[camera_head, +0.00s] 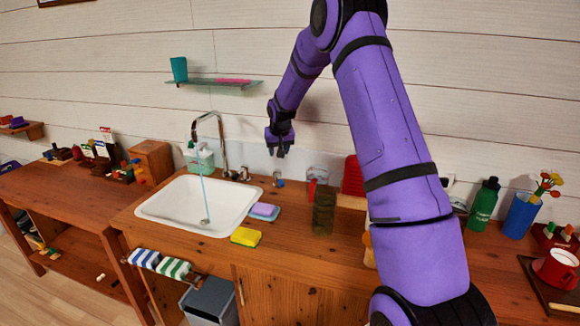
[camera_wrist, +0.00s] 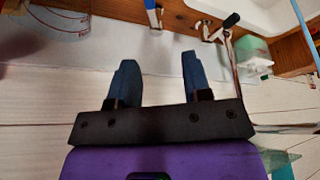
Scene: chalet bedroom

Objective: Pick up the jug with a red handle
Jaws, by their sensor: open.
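A clear jug (camera_head: 318,173) with red on it stands at the back of the wooden counter, against the wall, behind a dark green-brown container that hides its lower part. A red strip on its left side looks like the handle. In the wrist view, a clear jug with red markings (camera_wrist: 62,22) shows at the upper left, partly cut off by the frame. My gripper (camera_head: 281,153) is above the counter, left of the jug and higher than it. In the wrist view my gripper (camera_wrist: 157,65) has its two fingers apart with nothing between them.
The dark container (camera_head: 324,210) stands in front of the jug. A red object (camera_head: 353,176) is just to its right. The white sink (camera_head: 180,208) with its faucet, a purple-and-blue sponge (camera_head: 263,211) and a yellow sponge (camera_head: 245,237) lie to the left.

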